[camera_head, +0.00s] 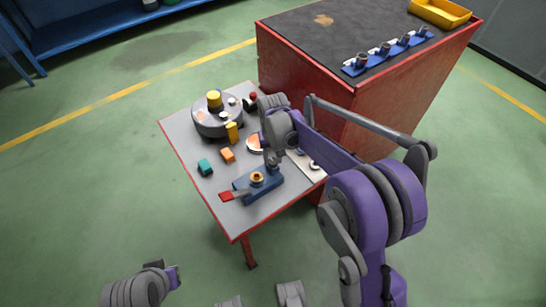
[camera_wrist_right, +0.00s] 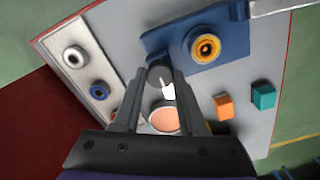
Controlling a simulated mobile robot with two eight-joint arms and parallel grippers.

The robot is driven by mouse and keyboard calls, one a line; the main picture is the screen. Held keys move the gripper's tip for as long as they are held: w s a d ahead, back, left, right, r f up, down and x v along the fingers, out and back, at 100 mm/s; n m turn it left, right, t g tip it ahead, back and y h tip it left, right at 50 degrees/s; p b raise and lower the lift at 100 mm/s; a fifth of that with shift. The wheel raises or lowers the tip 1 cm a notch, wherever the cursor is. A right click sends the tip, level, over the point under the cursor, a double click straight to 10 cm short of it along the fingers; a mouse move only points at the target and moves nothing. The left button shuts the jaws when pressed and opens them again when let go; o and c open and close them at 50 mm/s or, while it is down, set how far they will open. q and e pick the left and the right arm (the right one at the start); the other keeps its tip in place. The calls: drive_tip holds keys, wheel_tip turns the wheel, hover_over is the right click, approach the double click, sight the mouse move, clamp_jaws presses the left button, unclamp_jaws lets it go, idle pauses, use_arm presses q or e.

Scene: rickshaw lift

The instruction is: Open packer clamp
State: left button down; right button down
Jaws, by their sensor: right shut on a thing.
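The packer clamp (camera_head: 243,186) is a blue block with a brass ring in its middle and a red tab at its left end, on the small grey table. The blue block and ring also show at the top of the right wrist view (camera_wrist_right: 228,40). My right gripper (camera_head: 272,160) is at the clamp's far right end. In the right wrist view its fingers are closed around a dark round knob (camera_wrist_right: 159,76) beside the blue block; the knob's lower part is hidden. My left gripper (camera_head: 172,276) is low at the left, away from the table; its fingers are unclear.
A round grey turntable (camera_head: 207,124) with a yellow cylinder stands at the table's back. An orange block (camera_head: 227,155), a teal block (camera_head: 205,167) and a round pale-orange disc (camera_wrist_right: 164,118) lie near the clamp. A red cabinet (camera_head: 310,80) stands behind.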

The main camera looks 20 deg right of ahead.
sight(273, 161)
drive_tip(key=shift+c, duration=2.2)
unclamp_jaws()
drive_tip(key=shift+r, duration=0.1)
use_arm(q)
wheel_tip(273, 161, up, 2)
drive_tip(key=shift+r+p, duration=0.2)
drive_tip(key=shift+p, duration=0.85)
use_arm(e)
wheel_tip(273, 161, up, 11)
drive_tip(key=shift+f, duration=0.2)
drive_tip(key=s+d+r+t, duration=0.2)
drive_tip(key=s+r, duration=0.1)
drive_tip(key=s, duration=1)
drive_tip(key=s+f+n+t, duration=0.1)
drive_tip(key=s+f+t, duration=0.35)
drive_tip(key=s, duration=1.15)
use_arm(q)
wheel_tip(273, 161, up, 15)
drive_tip(key=w+p, duration=0.2)
drive_tip(key=p, duration=1.1)
drive_tip(key=shift+w+t+p, duration=0.15)
drive_tip(key=shift+t+p, duration=0.15)
drive_tip(key=shift+t, duration=0.1)
use_arm(e)
wheel_tip(273, 161, up, 14)
drive_tip(key=w+g, duration=0.1)
drive_tip(key=w, duration=0.1)
drive_tip(key=shift+w+d, duration=0.3)
drive_tip(key=shift+d, duration=0.05)
